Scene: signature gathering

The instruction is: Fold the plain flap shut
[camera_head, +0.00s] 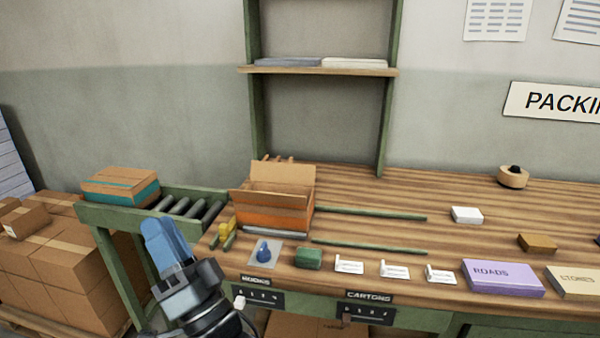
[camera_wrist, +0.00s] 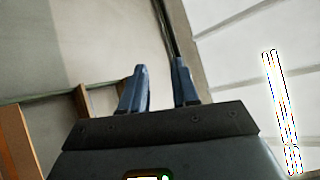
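An open carton (camera_head: 272,217) with an orange band stands on the bench near its left end. A plain brown flap (camera_head: 284,173) stands raised at its back. Another brown panel runs along the front top; whether it is a flap or the wall I cannot tell. The inside is mostly hidden. My gripper (camera_head: 157,224) is in front of the bench's left end, left of the carton and apart from it, its blue fingers pointing up. In the wrist view my gripper (camera_wrist: 159,64) shows its fingers apart with nothing between them. The carton does not clearly show there.
A roller conveyor (camera_head: 185,207) with a taped box (camera_head: 121,186) adjoins the bench on the left. A green block (camera_head: 308,258), white cards (camera_head: 349,265) and a purple box (camera_head: 502,277) lie along the front. Green rails (camera_head: 370,213) run right of the carton. A shelf (camera_head: 320,71) rises behind.

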